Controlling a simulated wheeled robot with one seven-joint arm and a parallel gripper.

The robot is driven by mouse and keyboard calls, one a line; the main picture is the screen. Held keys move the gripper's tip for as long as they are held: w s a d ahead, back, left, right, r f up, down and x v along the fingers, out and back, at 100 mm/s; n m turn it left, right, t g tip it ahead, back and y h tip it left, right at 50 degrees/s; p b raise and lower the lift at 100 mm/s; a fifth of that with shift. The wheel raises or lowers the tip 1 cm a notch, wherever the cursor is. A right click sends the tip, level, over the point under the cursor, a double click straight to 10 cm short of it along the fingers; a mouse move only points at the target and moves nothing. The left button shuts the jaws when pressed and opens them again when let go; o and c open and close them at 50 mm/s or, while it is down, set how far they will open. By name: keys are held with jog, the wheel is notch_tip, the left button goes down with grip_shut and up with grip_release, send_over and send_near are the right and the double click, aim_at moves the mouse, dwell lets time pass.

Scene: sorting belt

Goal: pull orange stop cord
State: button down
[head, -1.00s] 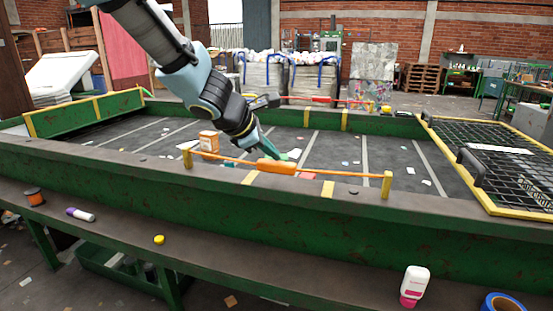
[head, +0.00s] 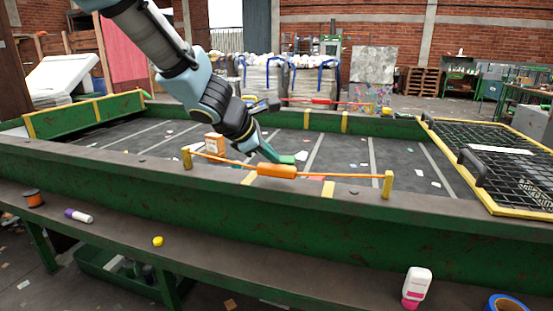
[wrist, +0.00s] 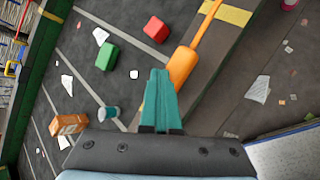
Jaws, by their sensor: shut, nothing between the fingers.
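The orange stop cord (head: 345,177) runs between two yellow posts along the near rim of the belt, with a thick orange handle (head: 277,170) at its middle. The cord dips a little toward the handle. My gripper (head: 270,156) is just behind the handle, its teal fingers slanting down. In the wrist view the closed fingers (wrist: 160,74) have nothing between them. The handle (wrist: 182,66) lies close beside their right edge there, outside the fingers. I cannot tell whether they touch.
On the belt are a green block (wrist: 108,58), a red block (wrist: 156,29), an orange carton (head: 214,143) and scraps. A yellow-framed mesh guard (head: 500,158) covers the right end. A white-and-pink bottle (head: 416,287) and blue tape (head: 505,304) stand on the front ledge.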

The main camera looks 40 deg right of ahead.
aim_at(272, 167)
jog(key=shift+f, duration=0.35)
jog(key=shift+r, duration=0.15)
jog(key=shift+r+p, duration=1.65)
jog(key=shift+r, duration=0.3)
notch_tip(272, 167, up, 5)
jog(key=p, duration=0.4)
jog(key=shift+p, duration=0.35)
